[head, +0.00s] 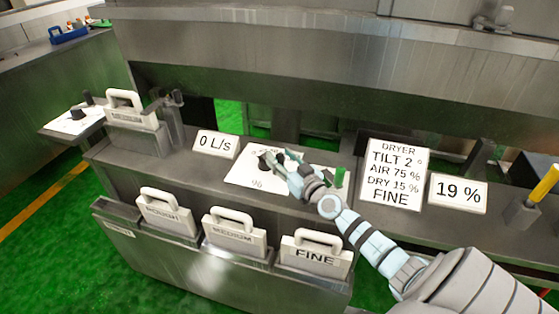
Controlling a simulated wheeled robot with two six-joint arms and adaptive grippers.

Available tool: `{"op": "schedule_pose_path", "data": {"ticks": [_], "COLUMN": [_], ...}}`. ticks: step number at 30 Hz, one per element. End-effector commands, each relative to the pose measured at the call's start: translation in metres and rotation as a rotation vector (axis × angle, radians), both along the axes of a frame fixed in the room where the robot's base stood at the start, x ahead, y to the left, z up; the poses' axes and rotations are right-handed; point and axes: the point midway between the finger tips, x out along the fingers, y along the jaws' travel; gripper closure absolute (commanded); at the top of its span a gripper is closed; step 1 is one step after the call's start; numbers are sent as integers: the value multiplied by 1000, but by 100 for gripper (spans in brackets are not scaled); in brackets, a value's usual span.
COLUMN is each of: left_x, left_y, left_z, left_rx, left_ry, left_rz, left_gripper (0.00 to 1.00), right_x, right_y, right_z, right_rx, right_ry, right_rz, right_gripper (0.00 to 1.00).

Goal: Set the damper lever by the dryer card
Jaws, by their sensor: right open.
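The dryer card (394,174) stands on the bench right of centre and reads TILT 2°, AIR 75 %, DRY 15 %, FINE. A white dial plate (242,178) with a % mark lies on the bench top at centre. A dark lever knob (266,161) shows on the plate at the fingertips of my right gripper (277,160). My right gripper is open, its fingers at or around the knob; I cannot tell whether they touch it. The gripper hides part of the plate and its scale. My left gripper is not in view.
A 0 L/s sign (215,144) and a 19 % sign (459,193) stand on the bench. ROUGH (167,215), MEDIUM (234,235) and FINE (314,258) handled plates sit in the front rack. A yellow-handled lever (543,184) stands far right. A green knob (339,178) is beside my right wrist.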

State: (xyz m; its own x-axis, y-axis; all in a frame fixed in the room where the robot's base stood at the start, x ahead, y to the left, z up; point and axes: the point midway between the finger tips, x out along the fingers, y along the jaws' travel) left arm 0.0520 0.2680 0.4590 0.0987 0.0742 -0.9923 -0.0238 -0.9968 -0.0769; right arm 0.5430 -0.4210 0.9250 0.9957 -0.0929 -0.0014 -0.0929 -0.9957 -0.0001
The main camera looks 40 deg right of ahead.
Motion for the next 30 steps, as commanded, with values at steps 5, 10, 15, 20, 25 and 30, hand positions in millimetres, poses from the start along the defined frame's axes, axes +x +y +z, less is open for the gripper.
{"op": "schedule_pose_path", "data": {"ticks": [5, 10, 15, 20, 25, 30], "left_x": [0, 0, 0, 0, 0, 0], "left_y": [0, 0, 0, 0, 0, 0], "left_z": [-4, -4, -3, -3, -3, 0], "left_rx": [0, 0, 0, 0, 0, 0], "left_ry": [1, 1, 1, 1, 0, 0], "left_rz": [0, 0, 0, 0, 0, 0], "left_gripper": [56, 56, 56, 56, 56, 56], "right_x": [13, 13, 13, 13, 13, 13], "right_y": [-1, -1, -1, -1, -1, 0], "right_z": [0, 0, 0, 0, 0, 1], "right_rx": [2, 1, 1, 1, 0, 1], "right_ry": [0, 1, 1, 1, 1, 1], "right_rz": [1, 1, 1, 1, 2, -5], "right_gripper": [58, 58, 79, 100, 100, 100]}}
